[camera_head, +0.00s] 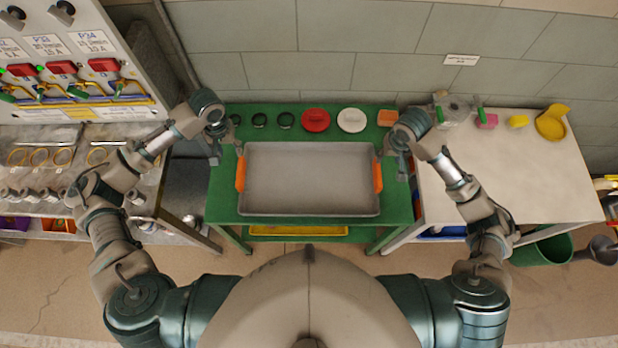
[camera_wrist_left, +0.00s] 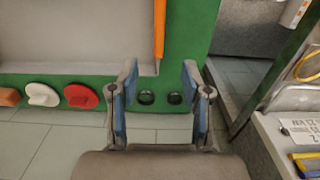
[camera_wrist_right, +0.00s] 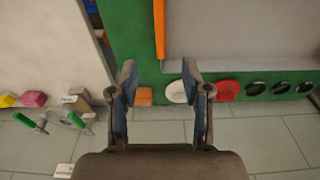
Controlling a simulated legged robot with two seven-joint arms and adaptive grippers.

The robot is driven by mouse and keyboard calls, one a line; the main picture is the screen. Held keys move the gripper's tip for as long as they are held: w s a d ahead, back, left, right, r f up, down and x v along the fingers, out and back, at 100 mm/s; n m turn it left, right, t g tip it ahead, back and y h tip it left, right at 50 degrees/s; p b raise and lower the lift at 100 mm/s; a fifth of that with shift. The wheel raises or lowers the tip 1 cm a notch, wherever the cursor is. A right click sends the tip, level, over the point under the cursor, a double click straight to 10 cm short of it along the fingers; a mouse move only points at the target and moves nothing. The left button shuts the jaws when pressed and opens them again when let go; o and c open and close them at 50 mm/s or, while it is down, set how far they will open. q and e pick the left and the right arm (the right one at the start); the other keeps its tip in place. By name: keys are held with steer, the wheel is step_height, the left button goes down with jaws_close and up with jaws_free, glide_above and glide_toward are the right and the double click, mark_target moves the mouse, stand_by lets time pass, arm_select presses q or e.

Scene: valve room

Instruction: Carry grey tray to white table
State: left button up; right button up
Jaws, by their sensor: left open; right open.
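The grey tray (camera_head: 310,180) lies flat on the green table (camera_head: 225,208), with an orange handle (camera_head: 240,174) on its left and another (camera_head: 377,177) on its right. The white table (camera_head: 500,175) stands to the right of the green table. My left gripper (camera_head: 218,150) is open and empty near the tray's upper left corner; in the left wrist view its fingers (camera_wrist_left: 160,85) are apart from the orange handle (camera_wrist_left: 159,28). My right gripper (camera_head: 392,158) is open and empty close to the right handle; in the right wrist view its fingers (camera_wrist_right: 160,85) are also apart from the handle (camera_wrist_right: 159,28).
Behind the tray on the green table are a red object (camera_head: 316,120), a white one (camera_head: 351,120), an orange block (camera_head: 387,117) and dark rings. A valve fitting (camera_head: 458,108), pink, yellow and orange items line the white table's back edge; its middle and front are clear.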

mark_target(239, 170)
arm_select(q)
step_height(239, 170, down, 17)
steer(key=shift+f, duration=0.2)
arm_select(e)
steer(key=f, duration=0.5)
steer(key=w+f, duration=0.1)
steer(key=f, duration=0.5)
steer(key=w+f, duration=0.1)
steer(key=f, duration=0.5)
steer(key=shift+f, duration=0.15)
arm_select(q)
jaws_close()
arm_select(e)
jaws_close()
